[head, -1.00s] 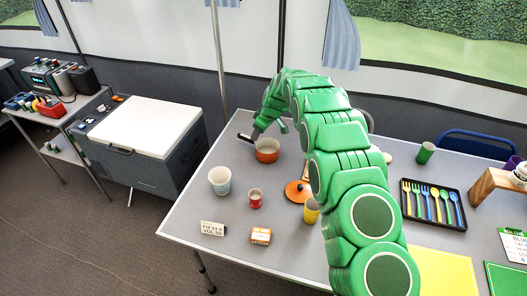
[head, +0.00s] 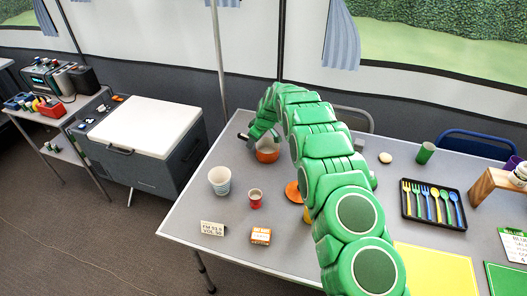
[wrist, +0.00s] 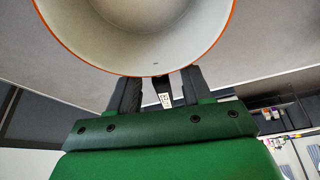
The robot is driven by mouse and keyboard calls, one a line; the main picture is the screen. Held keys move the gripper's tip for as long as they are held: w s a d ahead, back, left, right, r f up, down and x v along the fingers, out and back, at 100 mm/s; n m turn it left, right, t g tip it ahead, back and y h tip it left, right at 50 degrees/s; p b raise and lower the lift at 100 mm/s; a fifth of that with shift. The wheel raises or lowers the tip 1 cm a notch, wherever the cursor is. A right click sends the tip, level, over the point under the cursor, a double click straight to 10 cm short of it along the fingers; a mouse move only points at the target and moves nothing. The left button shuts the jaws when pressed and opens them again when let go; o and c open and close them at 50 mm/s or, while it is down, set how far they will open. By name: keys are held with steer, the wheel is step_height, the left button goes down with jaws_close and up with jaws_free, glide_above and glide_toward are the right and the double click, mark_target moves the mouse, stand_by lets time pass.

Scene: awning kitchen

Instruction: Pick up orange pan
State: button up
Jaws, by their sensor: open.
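The orange pan (head: 267,155) stands on the grey table near its back left edge, partly hidden by my arm. In the wrist view its pale inside and orange rim (wrist: 148,30) fill the top. Its dark handle (wrist: 162,92), with a small white tag, lies between my two fingers. My gripper (wrist: 159,90) is open, with a dark finger on each side of the handle and gaps between. In the head view my gripper (head: 252,138) is at the handle side of the pan, and its fingertips are hard to make out.
A striped cup (head: 219,181), a red cup (head: 255,198) and an orange disc (head: 292,192) stand nearby on the table. A black cutlery tray (head: 433,205) lies to the right. A white-topped cooler (head: 145,128) stands left of the table.

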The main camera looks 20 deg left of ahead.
jaws_close()
steer(key=shift+r, duration=0.1)
stand_by(0.4)
steer(key=shift+r, duration=1.55)
steer(key=shift+s+d+r, duration=0.2)
steer(key=shift+s+r, duration=0.1)
steer(key=shift+s, duration=0.1)
steer(key=shift+s+d+r, duration=0.3)
steer(key=shift+s+r, duration=0.15)
steer(key=shift+r, duration=0.25)
steer(key=shift+s+d+r, duration=0.25)
steer(key=shift+s+r, duration=0.25)
steer(key=shift+r, duration=0.25)
steer(key=shift+s+d+r, duration=0.3)
steer(key=shift+s+r, duration=0.15)
steer(key=shift+r, duration=0.25)
steer(key=s+d+r, duration=0.4)
steer(key=s, duration=0.4)
steer(key=shift+s+d+r, duration=0.15)
steer(key=shift+d+r, duration=0.2)
steer(key=shift+s+d, duration=0.1)
steer(key=shift+s, duration=0.05)
